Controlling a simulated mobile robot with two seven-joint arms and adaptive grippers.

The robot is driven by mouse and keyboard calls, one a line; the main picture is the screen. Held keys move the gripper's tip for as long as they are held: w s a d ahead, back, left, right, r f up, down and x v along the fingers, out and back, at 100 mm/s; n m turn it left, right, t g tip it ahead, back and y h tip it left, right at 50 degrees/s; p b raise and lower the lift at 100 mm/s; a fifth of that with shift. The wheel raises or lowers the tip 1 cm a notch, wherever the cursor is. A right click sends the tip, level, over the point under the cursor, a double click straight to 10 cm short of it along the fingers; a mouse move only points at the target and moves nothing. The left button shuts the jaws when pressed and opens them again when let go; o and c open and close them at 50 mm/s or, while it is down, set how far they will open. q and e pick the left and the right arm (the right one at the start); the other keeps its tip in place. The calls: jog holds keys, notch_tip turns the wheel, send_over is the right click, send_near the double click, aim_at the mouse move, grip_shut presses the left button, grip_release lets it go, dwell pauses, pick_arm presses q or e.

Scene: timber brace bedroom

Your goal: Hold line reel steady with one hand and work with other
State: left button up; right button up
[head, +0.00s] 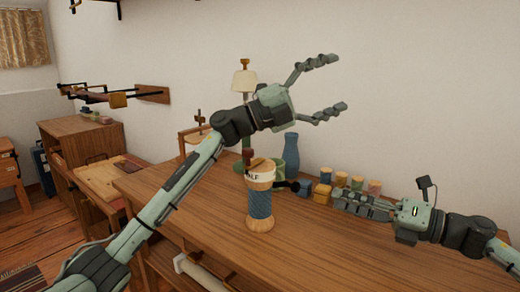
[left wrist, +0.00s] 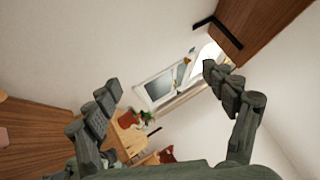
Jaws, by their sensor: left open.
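The line reel (head: 260,205), blue line wound between pale wooden ends, stands upright on the wooden bench (head: 330,250). Its upper end carries a white band with dark lettering, partly cut off from view. My left gripper (head: 331,88) is above and right of the reel, open and empty, with fingers spread to the right. In the left wrist view its two fingers (left wrist: 163,82) stand wide apart with nothing between them. My right gripper (head: 338,200) is low over the bench, right of the reel and apart from it. Its fingers look close together, but their gap is unclear.
A blue vase (head: 291,152) and a green-based lamp (head: 244,82) stand behind. The front right of the bench is clear.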

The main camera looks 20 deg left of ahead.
aim_at(260, 159)
pick_arm(q)
jog(key=s+d+f+m+g+y, duration=0.3)
jog(key=d+f+m+g+y, duration=0.45)
jog(key=m, duration=0.35)
jog(key=a+f+m+y, duration=0.1)
jog(key=a+y, duration=0.3)
jog(key=a, duration=0.2)
jog(key=a+f+m+y, duration=0.1)
jog(key=a+f+y, duration=0.1)
jog(key=a+y, duration=0.2)
jog(key=a+f+m+y, duration=0.2)
jog(key=a+y, duration=0.2)
jog(key=a, duration=0.6)
jog(key=shift+f+g, duration=0.25)
jog(key=shift+s+a+f+g+y, duration=0.15)
jog(key=shift+s+a+f+y, duration=0.1)
jog(key=shift+a, duration=0.2)
jog(key=shift+s+a+f+g+y, duration=0.15)
jog(key=shift+a+f+y, duration=0.1)
jog(key=shift+a, duration=0.2)
notch_tip(260, 159, down, 6)
jog(key=shift+s+r, duration=0.1)
jog(key=shift+f, duration=0.95)
